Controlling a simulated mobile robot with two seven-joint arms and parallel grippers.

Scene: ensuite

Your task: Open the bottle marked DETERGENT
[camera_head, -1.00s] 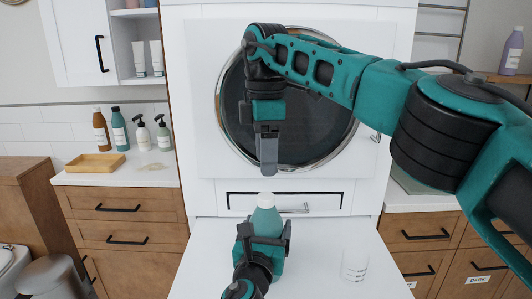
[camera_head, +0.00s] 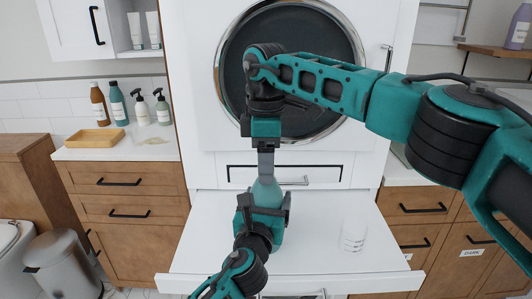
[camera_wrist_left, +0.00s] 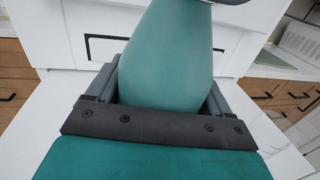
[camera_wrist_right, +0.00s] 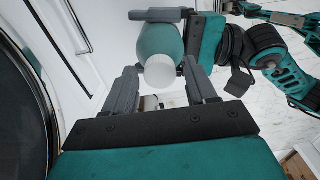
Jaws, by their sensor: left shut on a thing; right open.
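A teal bottle (camera_head: 267,191) stands upright over the white pull-out shelf, with my left gripper (camera_head: 262,212) shut around its body. No label can be read on it. The left wrist view shows the bottle (camera_wrist_left: 168,60) between the fingers. My right gripper (camera_head: 266,163) points down just above the bottle, and its fingers hide the cap in the head view. In the right wrist view the white cap (camera_wrist_right: 160,72) shows at the open fingertips, roughly between them. A gap shows on either side, and I cannot tell whether either finger touches it.
A clear cup (camera_head: 353,236) stands to the right on the white shelf (camera_head: 310,255). The round appliance door (camera_head: 318,60) is close behind my right arm. Several bottles (camera_head: 117,104) and a wooden tray (camera_head: 95,138) are on the left counter.

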